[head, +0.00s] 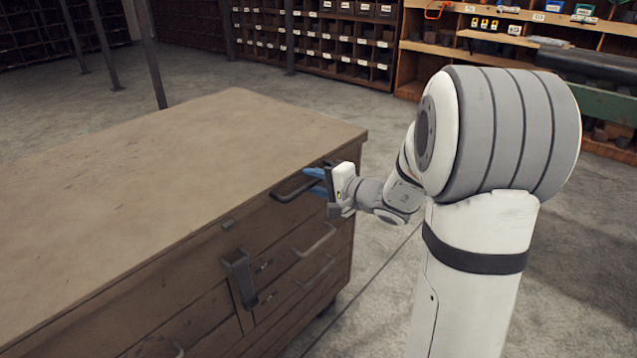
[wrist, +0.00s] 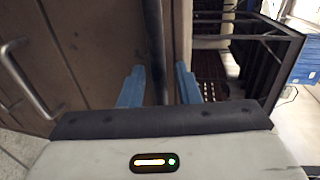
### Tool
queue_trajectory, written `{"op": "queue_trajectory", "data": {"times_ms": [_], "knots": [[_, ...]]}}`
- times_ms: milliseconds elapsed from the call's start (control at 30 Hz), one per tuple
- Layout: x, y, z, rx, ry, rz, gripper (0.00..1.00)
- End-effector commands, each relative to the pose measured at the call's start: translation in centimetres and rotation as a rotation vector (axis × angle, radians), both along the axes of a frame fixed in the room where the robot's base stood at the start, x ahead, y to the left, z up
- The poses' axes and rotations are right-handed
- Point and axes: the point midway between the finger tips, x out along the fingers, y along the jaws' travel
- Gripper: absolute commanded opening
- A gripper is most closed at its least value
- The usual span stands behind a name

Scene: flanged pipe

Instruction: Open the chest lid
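The chest (head: 165,285) is a brown wooden cabinet with a broad, flat tan lid (head: 190,165), which lies level and closed. A dark bar handle (head: 292,190) is on the upper front near the right corner. My gripper (head: 316,182) is at the right end of this handle, its blue fingers pointing toward the chest. In the wrist view my gripper (wrist: 160,88) has its two blue fingers apart, with a dark upright bar (wrist: 156,45) showing in the gap between them. I cannot tell whether the fingers touch the bar.
A dark latch (head: 240,278) hangs on the chest front, and lower drawer handles (head: 314,240) sit to its right. One metal handle (wrist: 28,80) shows in the wrist view. Shelves with bins (head: 340,40) stand behind.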

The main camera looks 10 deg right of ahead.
Motion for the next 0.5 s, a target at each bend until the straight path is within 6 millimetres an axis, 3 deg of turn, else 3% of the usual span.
{"op": "queue_trajectory", "data": {"times_ms": [200,500], "knots": [[0.02,-0.01,0.02,0.000,0.000,0.000,0.29],[0.00,-0.05,0.02,0.000,0.000,-0.001,0.04]]}}
